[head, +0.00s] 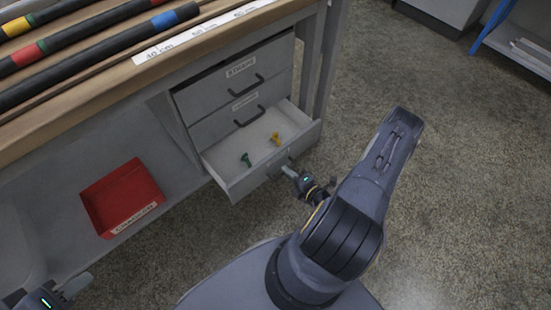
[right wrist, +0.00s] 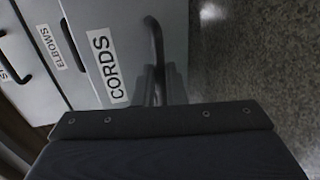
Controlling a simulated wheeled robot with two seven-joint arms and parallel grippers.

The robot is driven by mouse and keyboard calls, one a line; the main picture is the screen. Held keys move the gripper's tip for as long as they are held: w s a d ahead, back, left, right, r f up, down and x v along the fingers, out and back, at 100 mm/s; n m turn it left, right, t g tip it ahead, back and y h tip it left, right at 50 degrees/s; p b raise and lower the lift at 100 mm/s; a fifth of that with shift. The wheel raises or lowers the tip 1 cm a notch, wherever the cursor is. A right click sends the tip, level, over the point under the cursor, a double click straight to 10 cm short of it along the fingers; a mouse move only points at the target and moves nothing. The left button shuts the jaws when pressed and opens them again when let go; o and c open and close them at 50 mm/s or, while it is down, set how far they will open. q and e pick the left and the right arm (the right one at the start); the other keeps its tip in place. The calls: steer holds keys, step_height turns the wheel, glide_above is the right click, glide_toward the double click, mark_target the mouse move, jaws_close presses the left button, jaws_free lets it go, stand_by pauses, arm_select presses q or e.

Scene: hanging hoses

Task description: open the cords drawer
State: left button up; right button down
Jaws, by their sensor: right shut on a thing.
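The cords drawer (head: 238,187) is the bottom drawer of the grey bench unit and stands well out from it in the head view. A green piece (head: 246,160) and a yellow piece (head: 276,139) lie inside. Its CORDS label (right wrist: 108,66) and dark bar handle (right wrist: 154,40) show in the right wrist view. My right gripper (head: 289,172) is at the drawer front, shut on the handle; its fingers (right wrist: 157,86) also show in the right wrist view. My left gripper (head: 66,291) is at the lower left, away from the drawer; its jaw opening is unclear.
Two closed drawers with handles are above, one labelled ELBOWS (right wrist: 52,47). A red bin (head: 122,198) sits on the lower shelf. Black hoses with coloured bands (head: 95,45) lie on the bench top. The floor (head: 470,180) on the right is clear.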

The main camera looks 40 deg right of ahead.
steer(key=f+v, duration=0.1)
steer(key=v, duration=0.5)
steer(key=shift+s, duration=0.45)
steer(key=shift+f, duration=0.1)
steer(key=c, duration=1.5)
jaws_free()
steer(key=p+v, duration=0.1)
steer(key=v, duration=0.6)
steer(key=shift+s+p, duration=0.4)
steer(key=shift+d, duration=0.15)
